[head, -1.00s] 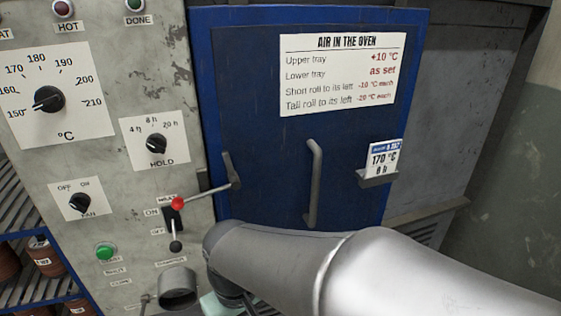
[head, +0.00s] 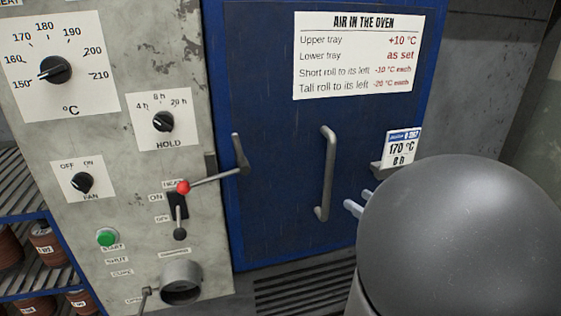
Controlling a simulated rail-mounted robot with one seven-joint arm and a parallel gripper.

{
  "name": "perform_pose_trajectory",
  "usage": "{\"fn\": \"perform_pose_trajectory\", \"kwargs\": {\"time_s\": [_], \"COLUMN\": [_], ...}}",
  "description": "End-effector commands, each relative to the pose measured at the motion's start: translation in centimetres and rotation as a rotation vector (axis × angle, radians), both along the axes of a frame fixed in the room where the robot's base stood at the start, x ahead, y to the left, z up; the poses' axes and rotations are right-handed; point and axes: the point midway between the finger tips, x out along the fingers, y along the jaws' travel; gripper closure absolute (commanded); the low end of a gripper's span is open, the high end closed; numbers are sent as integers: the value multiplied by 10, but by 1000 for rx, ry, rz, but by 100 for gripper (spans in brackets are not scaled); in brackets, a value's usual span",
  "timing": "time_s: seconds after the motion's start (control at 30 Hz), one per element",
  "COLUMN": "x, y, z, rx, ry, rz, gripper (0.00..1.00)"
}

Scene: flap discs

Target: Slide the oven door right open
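The blue oven door (head: 275,215) fills the middle of the head view and appears closed. Its grey vertical bar handle (head: 328,175) stands out from the right half of the door. My gripper (head: 359,201) is just right of the handle's lower half. Its two pale fingertips show with a gap between them, and nothing shows between them. The rest of the gripper is hidden behind my large grey arm link. I cannot tell how far the fingertips are from the door's face.
A grey latch lever (head: 240,155) is at the door's left edge. Shelves with rolls (head: 45,243) are at lower left.

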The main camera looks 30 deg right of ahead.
Motion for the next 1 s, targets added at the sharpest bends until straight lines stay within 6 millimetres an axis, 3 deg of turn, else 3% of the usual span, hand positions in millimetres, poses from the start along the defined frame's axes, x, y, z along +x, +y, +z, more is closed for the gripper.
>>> {"fn": "perform_pose_trajectory", "kwargs": {"time_s": [0.1,0.27,0.8,1.0], "x": [-15,-3,111,142], "y": [-24,-28,-36,-38], "z": [5,7,7,7], "rx": [40,46,45,45], "ry": [-53,-62,-59,-59], "rz": [-91,-101,-96,-97], "gripper": [61,61,61,61]}}
